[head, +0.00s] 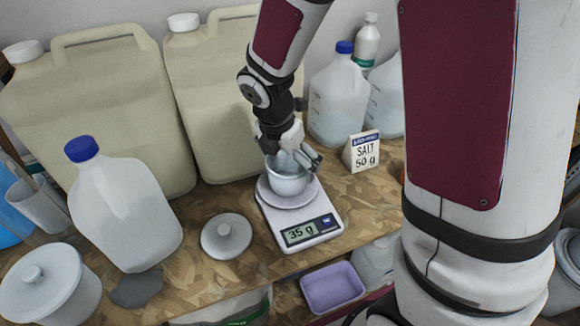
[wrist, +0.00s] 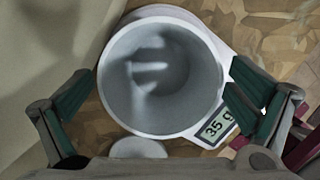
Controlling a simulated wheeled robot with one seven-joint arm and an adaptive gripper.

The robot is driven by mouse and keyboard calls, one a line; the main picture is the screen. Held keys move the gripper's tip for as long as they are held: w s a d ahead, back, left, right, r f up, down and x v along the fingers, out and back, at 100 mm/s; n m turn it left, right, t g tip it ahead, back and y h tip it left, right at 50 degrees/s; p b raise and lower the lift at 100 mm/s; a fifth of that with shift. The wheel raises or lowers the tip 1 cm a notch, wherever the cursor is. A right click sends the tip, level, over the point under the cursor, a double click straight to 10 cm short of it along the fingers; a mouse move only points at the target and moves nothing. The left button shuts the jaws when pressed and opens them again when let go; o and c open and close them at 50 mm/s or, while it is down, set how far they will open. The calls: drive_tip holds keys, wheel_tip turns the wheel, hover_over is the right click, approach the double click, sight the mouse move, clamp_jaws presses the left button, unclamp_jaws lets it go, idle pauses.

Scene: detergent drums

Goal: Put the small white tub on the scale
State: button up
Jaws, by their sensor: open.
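The small white tub (head: 289,184) stands upright on the pan of the scale (head: 310,231), whose display reads 35 g. In the wrist view I look down into the tub (wrist: 160,85), which looks empty, with light and shadow on its inside. The scale's display (wrist: 217,128) shows beside its rim. My gripper (head: 298,160) is at the tub's top, its fingers apart. In the wrist view one finger is on each side of the tub. I cannot tell whether either finger touches it.
A round white lid (head: 226,237) lies left of the scale, with a blue-capped jug (head: 125,210) and a lidded white tub (head: 50,287) farther left. Large beige canisters (head: 100,110) stand close behind. A salt card (head: 362,152) reading 50 g stands right. A purple tray (head: 332,287) sits below the front edge.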

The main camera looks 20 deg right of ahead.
drive_tip(key=v, duration=0.8)
drive_tip(key=s+r+m+t+y, duration=0.1)
drive_tip(key=s+r+m, duration=0.5)
drive_tip(key=m, duration=0.6)
drive_tip(key=s+d+r+m+t+y, duration=0.1)
drive_tip(key=s+r+m+t, duration=0.1)
drive_tip(key=s+r+m, duration=0.5)
drive_tip(key=s+m, duration=0.4)
drive_tip(key=m, duration=0.1)
drive_tip(key=shift+s+d+m+t, duration=0.3)
drive_tip(key=shift+d+m+t, duration=0.05)
drive_tip(key=shift+m+t, duration=0.05)
drive_tip(key=shift+r, duration=0.1)
